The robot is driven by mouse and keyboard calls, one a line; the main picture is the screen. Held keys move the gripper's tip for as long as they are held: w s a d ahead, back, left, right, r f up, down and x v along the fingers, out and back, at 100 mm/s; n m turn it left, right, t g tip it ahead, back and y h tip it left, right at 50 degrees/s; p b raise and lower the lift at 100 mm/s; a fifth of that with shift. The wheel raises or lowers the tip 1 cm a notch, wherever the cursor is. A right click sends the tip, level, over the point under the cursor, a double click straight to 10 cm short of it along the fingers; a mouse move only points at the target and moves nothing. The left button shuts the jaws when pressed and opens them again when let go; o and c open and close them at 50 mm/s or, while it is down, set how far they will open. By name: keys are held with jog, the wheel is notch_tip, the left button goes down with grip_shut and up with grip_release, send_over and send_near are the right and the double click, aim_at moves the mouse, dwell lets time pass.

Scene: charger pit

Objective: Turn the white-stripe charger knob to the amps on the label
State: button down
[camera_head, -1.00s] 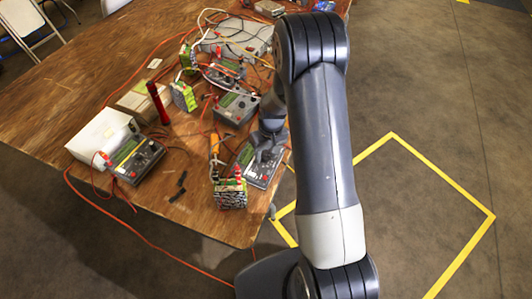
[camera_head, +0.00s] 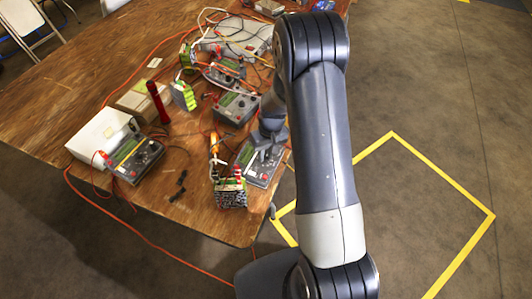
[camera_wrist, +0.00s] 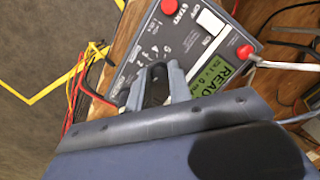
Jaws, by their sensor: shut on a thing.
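A grey charger (camera_head: 264,172) lies near the table's right edge in the head view. My gripper (camera_head: 266,152) is over the charger's face. In the wrist view my gripper (camera_wrist: 156,84) is shut on a dark knob (camera_wrist: 154,92), mostly hidden between the fingers.
Similar chargers stand at the left (camera_head: 137,160) and middle (camera_head: 236,107) of the wooden table (camera_head: 90,60). A red flashlight (camera_head: 158,103) stands near a white box (camera_head: 98,132). Orange cables cross the table. Floor right of my arm is clear.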

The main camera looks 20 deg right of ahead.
jog(key=m+b, duration=0.2)
jog(key=m, duration=0.1)
jog(key=shift+f, duration=0.1)
jog(key=m+y+b, duration=0.1)
jog(key=m, duration=0.4)
jog(key=shift+d+m+b, duration=0.1)
jog(key=shift+m+b, duration=0.2)
jog(key=m, duration=0.4)
jog(key=shift+m+t+y, duration=0.3)
jog(key=shift+m+t, duration=0.3)
jog(key=shift+m, duration=1.9)
jog(key=c, duration=1.3)
grip_release()
jog(key=shift+s, duration=0.1)
